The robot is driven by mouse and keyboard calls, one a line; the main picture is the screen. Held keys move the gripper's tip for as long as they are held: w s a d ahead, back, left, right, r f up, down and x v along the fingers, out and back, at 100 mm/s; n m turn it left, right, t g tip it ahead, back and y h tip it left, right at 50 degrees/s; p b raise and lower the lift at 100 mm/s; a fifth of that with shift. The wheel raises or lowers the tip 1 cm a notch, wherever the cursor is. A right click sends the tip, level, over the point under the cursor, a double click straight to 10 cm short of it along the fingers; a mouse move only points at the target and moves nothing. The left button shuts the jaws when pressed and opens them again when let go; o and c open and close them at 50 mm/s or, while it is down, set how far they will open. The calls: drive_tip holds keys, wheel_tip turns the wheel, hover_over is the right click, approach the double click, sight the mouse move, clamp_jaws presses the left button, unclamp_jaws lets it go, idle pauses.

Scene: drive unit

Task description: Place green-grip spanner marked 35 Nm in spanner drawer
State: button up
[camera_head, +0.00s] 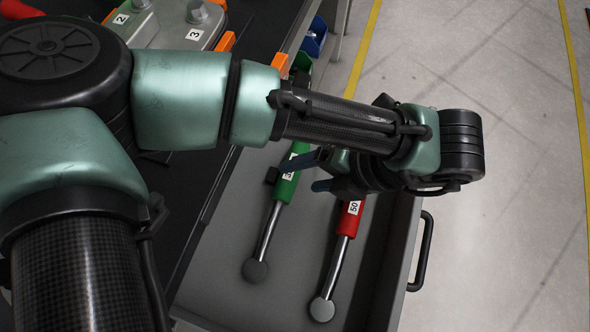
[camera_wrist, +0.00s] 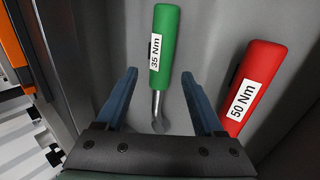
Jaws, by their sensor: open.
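The green-grip spanner (camera_head: 270,236) lies in the open drawer (camera_head: 212,272), its grip towards the back and its round head towards the front. In the wrist view the green grip (camera_wrist: 164,40) shows the label 35 Nm. My gripper (camera_wrist: 158,80) is open, its two blue fingers on either side of the spanner's line, with a gap to each side. Nothing is held. In the head view my gripper (camera_head: 296,180) is over the green grip, and my arm hides part of the drawer behind it.
A red-grip spanner marked 50 Nm (camera_head: 339,248) lies in the drawer to the right; its grip (camera_wrist: 255,85) is near my right finger. The drawer has a black handle (camera_head: 422,252) on its right side. A blue bin (camera_head: 315,38) and a numbered housing (camera_head: 172,24) are at the back.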

drive_tip(key=d+r+n+t+h, duration=0.1)
drive_tip(key=d+r+h, duration=0.3)
drive_tip(key=d, duration=0.5)
drive_tip(key=s+d+r+n+t+h+p, duration=0.1)
drive_tip(key=d+r+n+h, duration=0.15)
drive_tip(key=d+r, duration=0.4)
drive_tip(key=d+r+n+h, duration=0.1)
drive_tip(key=d+r+h, duration=0.25)
drive_tip(key=d, duration=0.65)
drive_tip(key=d+r+n+t+h, duration=0.2)
drive_tip(key=d+r+n+h, duration=0.35)
drive_tip(key=r, duration=0.75)
drive_tip(key=w+a+r+n+t+h, duration=0.2)
drive_tip(key=a+r+n+t+h, duration=0.15)
drive_tip(key=r, duration=0.65)
drive_tip(key=w+a+r+n+t+h, duration=0.25)
drive_tip(key=r+n+t+h, duration=0.2)
drive_tip(key=r, duration=0.55)
drive_tip(key=a+r+n+t+y, duration=0.2)
drive_tip(key=a+n+t+y, duration=0.4)
drive_tip(key=a, duration=0.7)
drive_tip(key=a+r+n+t+y, duration=0.3)
drive_tip(key=a+n+t+y, duration=0.4)
drive_tip(key=a+n+y, duration=0.3)
drive_tip(key=a+n, duration=0.3)
drive_tip(key=n, duration=0.2)
drive_tip(key=shift+w+a+r+n+y, duration=0.3)
drive_tip(key=shift+w+a+r+y, duration=0.05)
drive_tip(key=shift+w+a, duration=0.05)
